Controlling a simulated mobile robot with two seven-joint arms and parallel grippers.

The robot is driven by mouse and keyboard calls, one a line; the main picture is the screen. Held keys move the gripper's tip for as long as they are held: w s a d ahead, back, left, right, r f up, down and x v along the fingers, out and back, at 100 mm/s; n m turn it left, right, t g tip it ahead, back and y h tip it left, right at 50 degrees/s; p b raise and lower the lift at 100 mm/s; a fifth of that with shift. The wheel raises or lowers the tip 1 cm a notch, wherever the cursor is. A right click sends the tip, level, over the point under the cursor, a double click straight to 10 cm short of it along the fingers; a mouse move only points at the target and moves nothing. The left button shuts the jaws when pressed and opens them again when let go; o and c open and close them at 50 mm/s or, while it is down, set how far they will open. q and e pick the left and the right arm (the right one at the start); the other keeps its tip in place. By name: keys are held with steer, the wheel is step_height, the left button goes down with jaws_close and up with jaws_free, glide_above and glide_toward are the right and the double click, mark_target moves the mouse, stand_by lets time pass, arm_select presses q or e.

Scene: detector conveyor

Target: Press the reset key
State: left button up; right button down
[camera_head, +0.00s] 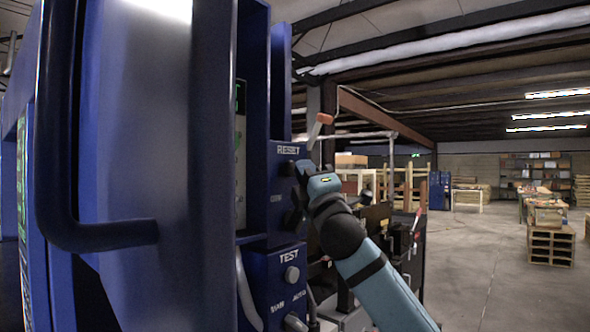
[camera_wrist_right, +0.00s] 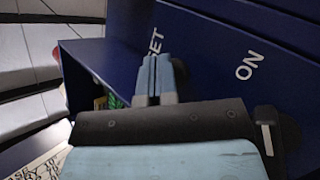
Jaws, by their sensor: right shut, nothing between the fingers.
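The blue panel (camera_head: 258,225) with the RESET label (camera_head: 288,150) stands in the middle of the head view. My right gripper (camera_head: 297,169) is shut and empty at the panel, just below that label. In the right wrist view, the shut fingers (camera_wrist_right: 157,62) lie over part of the label on the blue panel face (camera_wrist_right: 205,55). The reset key is not distinct in either view; the gripper probably hides it. I cannot tell whether the fingertips touch it. My left gripper is not in view.
A lower blue box with the TEST label (camera_head: 289,257) and a round knob (camera_head: 291,274) sits below. A large blue cabinet door with a dark handle (camera_head: 105,236) fills the left. An ON label (camera_wrist_right: 249,66) shows on the panel. Open floor (camera_head: 490,265) lies to the right.

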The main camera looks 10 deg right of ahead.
steer(key=shift+s+d, duration=0.55)
steer(key=shift+s, duration=0.2)
steer(key=shift+p, duration=0.3)
steer(key=shift+s+d+p, duration=0.3)
steer(key=shift+s+d, duration=0.5)
steer(key=shift+s, duration=0.2)
steer(key=shift+s+d+p, duration=0.25)
steer(key=shift+s+d, duration=0.5)
steer(key=shift+s, duration=0.2)
